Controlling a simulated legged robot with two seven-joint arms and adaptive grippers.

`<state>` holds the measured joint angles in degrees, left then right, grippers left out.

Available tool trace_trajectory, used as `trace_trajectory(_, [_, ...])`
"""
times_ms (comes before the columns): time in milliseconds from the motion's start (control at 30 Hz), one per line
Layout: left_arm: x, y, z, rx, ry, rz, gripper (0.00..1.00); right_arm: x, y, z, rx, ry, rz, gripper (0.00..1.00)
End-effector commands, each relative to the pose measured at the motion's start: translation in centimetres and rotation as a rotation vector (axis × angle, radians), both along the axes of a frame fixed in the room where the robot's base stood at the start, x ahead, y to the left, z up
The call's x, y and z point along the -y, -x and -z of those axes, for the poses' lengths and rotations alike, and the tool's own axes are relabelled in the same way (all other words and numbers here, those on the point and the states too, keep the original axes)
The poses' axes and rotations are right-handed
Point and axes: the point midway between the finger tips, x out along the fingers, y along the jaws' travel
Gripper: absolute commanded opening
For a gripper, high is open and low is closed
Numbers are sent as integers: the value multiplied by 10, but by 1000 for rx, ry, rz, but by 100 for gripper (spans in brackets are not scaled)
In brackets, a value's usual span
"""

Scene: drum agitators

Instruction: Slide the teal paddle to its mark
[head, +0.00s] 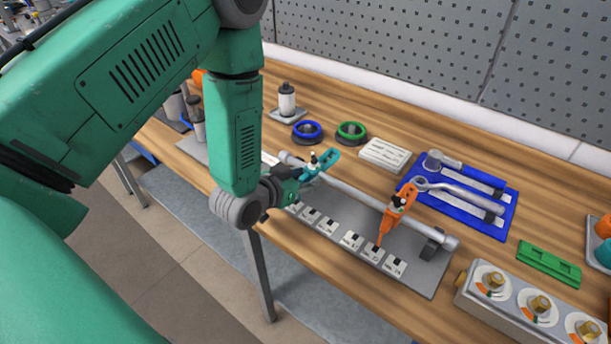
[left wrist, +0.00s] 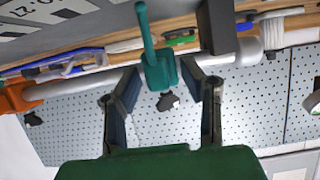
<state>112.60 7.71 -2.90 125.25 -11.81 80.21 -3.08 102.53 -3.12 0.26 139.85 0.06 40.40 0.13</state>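The teal paddle (head: 322,162) sits on the left part of a grey horizontal bar (head: 350,198). Its hub (left wrist: 159,70) and thin arm also show in the left wrist view. My left gripper (head: 300,174) is at the paddle; in the left wrist view its two fingers (left wrist: 160,78) stand apart on either side of the hub, with no clear contact. An orange paddle (head: 393,214) is farther right on the bar, its tip over a row of white labelled marks (head: 351,240). My left forearm and gripper hide part of the bar's left end. My right gripper is not in view.
The bar stands on a grey plate (head: 428,276) near the bench's front edge. Behind it are blue (head: 307,131) and green rings (head: 351,131), a white block (head: 385,154) and a blue tool tray (head: 490,225). A knob box (head: 520,305) is at right.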

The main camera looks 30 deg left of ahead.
Motion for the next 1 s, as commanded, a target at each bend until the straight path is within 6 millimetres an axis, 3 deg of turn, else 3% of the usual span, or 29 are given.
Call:
trace_trajectory(167, [0, 0, 0, 0, 0, 0, 36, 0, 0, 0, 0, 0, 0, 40])
trace_trajectory(267, [0, 0, 0, 0, -1, -1, 5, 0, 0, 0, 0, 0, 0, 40])
trace_trajectory(300, [1, 0, 0, -1, -1, -1, 0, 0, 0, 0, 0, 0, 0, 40])
trace_trajectory(467, [6, 1, 0, 0, -1, 3, 0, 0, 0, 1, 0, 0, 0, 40])
trace_trajectory(733, [46, 3, 0, 1, 0, 4, 0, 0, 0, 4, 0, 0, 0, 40])
trace_trajectory(1000, [48, 4, -1, 2, 0, 1, 0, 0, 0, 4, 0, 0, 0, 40])
